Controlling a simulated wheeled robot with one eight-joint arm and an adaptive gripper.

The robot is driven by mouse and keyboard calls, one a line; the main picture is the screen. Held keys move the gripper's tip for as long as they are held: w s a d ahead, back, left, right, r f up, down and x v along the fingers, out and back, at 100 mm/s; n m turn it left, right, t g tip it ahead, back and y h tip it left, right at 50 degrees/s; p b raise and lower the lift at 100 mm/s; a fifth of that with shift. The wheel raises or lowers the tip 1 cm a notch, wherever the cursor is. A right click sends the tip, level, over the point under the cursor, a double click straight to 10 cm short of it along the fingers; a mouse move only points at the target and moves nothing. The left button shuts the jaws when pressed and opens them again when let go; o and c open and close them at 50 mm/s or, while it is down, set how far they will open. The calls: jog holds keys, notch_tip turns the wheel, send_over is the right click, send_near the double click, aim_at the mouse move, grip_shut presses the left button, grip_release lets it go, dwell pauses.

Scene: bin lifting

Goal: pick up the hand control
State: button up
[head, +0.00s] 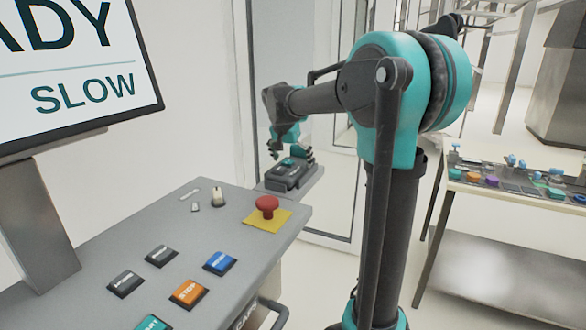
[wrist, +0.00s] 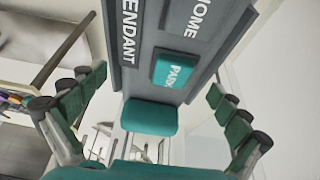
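The hand control (head: 288,176) is a dark grey box with a teal button, lying on a small grey shelf (head: 315,180) beyond the console. In the wrist view the hand control (wrist: 147,45) shows close up, with the words PENDANT, HOME and PARK on its face. My gripper (head: 290,152) is just above it, pointing down. In the wrist view my gripper (wrist: 160,88) has its fingers spread wide on the left and right, with the hand control between and beyond them. No finger is seen closed on it. Whether any finger touches it, I cannot tell.
The grey console (head: 130,240) at the left carries several buttons, a red emergency stop (head: 267,206) and a screen (head: 70,70). A glass door frame (head: 330,240) stands behind the shelf. A table (head: 510,190) with small coloured items is at the right.

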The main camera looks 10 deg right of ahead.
jog(key=c, duration=1.7)
